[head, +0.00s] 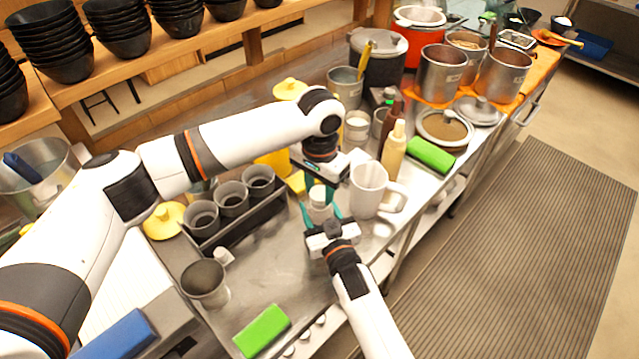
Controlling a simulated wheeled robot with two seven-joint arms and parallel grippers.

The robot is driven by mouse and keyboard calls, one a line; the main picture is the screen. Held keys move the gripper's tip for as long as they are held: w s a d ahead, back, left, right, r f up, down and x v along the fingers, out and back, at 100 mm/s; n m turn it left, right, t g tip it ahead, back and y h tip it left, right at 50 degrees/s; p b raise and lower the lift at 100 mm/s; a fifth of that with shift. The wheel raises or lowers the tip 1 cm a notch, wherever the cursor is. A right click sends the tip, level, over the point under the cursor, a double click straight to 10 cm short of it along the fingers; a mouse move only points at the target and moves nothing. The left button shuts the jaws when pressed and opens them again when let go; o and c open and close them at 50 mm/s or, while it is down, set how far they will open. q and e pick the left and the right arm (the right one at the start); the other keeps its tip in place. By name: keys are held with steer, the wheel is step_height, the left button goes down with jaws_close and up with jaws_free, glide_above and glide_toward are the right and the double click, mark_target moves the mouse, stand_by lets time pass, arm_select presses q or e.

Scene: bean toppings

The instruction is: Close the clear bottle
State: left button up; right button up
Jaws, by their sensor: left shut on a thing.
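The clear bottle (319,212) stands on the steel counter near the middle of the head view, small and partly hidden by my grippers. A white cap (317,193) shows at its top. My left gripper (319,189) points down from above and is shut on the cap. My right gripper (322,212) comes in from the front, with its teal fingers on either side of the bottle's body. Whether those fingers press on the bottle cannot be made out. The cap's seat on the bottle neck is too small to judge.
A white pitcher (368,190) stands close to the right of the bottle. A dark rack (245,222) with grey cups is to the left. Sauce bottles (393,150) and a green sponge (430,155) are behind right. A metal cup (206,283) and another green sponge (262,331) are in front left.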

arm_select(q)
steer(key=shift+f, duration=0.5)
stand_by(0.4)
